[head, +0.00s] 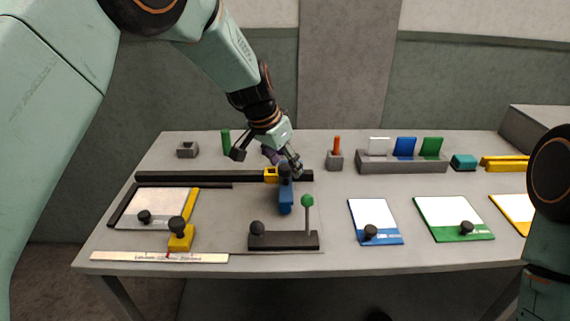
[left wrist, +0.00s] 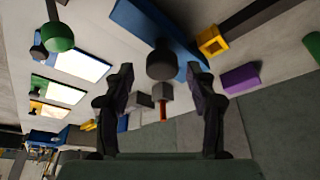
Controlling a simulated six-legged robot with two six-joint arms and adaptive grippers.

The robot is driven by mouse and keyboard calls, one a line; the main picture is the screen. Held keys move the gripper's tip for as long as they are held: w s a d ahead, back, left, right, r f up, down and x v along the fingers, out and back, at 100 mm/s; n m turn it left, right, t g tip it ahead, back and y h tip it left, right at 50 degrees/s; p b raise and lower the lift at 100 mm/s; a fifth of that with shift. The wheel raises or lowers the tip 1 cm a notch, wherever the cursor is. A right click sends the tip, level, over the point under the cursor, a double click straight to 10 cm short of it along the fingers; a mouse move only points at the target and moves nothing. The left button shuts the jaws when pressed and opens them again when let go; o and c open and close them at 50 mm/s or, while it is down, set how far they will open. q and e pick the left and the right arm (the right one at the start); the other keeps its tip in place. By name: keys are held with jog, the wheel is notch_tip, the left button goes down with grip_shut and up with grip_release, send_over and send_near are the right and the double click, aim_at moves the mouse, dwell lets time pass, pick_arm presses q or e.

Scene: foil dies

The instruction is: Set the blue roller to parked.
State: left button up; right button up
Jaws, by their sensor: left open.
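My left gripper (head: 268,160) is open and empty, just above and behind the knob. The left wrist view also shows its spread fingers (left wrist: 160,80). I cannot tell whether a finger touches the knob. My right gripper is not in view.
A yellow socket piece (head: 271,174) sits on the rail beside the roller, with a purple block (head: 270,154) behind. In front stands a dark base (head: 283,241) with a green-knobbed lever. A grey rack (head: 400,166) holds cards at the back right.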

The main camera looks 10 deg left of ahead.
pick_arm(q)
jog(key=v, duration=1.1)
jog(key=shift+r, duration=0.1)
jog(key=shift+s, duration=0.1)
